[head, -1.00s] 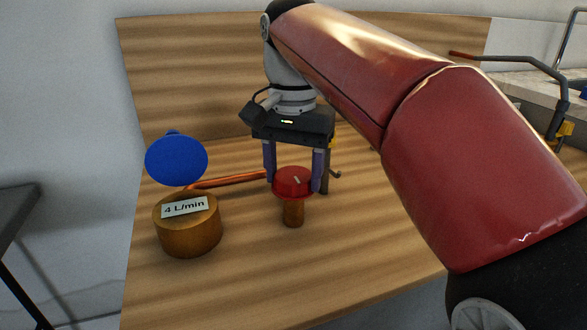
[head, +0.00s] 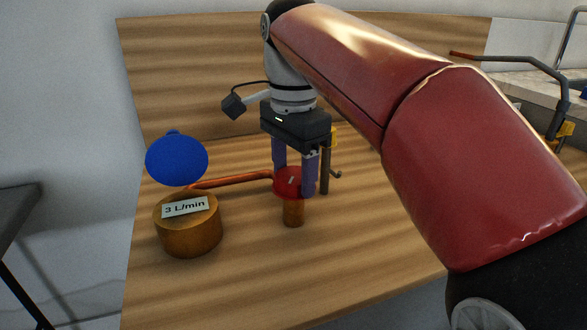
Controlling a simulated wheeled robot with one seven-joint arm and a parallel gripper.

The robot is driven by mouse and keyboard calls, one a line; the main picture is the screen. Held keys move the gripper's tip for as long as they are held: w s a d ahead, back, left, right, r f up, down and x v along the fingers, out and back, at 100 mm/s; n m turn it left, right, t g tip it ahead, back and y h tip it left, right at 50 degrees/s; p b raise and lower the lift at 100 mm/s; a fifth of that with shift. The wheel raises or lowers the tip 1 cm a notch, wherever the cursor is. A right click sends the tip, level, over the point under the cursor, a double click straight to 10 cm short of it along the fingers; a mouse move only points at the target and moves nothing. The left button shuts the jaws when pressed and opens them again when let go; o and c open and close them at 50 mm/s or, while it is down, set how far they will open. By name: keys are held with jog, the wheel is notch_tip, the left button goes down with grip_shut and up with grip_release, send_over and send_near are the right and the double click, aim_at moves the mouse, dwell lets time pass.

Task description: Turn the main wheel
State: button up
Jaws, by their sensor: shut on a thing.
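The main wheel is a red round knob (head: 289,184) with a small pale mark on top. It sits on a short brown post (head: 293,212) on the wooden board. My gripper (head: 294,180) points straight down, with its two purple fingers shut on opposite sides of the red wheel. The near finger hides part of the wheel's right side. A copper pipe (head: 232,180) runs left from the wheel toward a brown cylinder (head: 188,232). The label (head: 185,207) on the cylinder reads 3 L/min.
A blue disc (head: 176,160) stands behind the cylinder. A thin upright post (head: 325,175) with a small hook and a yellow part stands just right of my gripper. Another bent pipe (head: 520,62) is at the upper right. The board's front is clear.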

aim_at(294, 175)
dwell(0.3)
jog(key=o, duration=1)
jog(key=shift+r, duration=3.85)
jog(key=shift+s, duration=0.1)
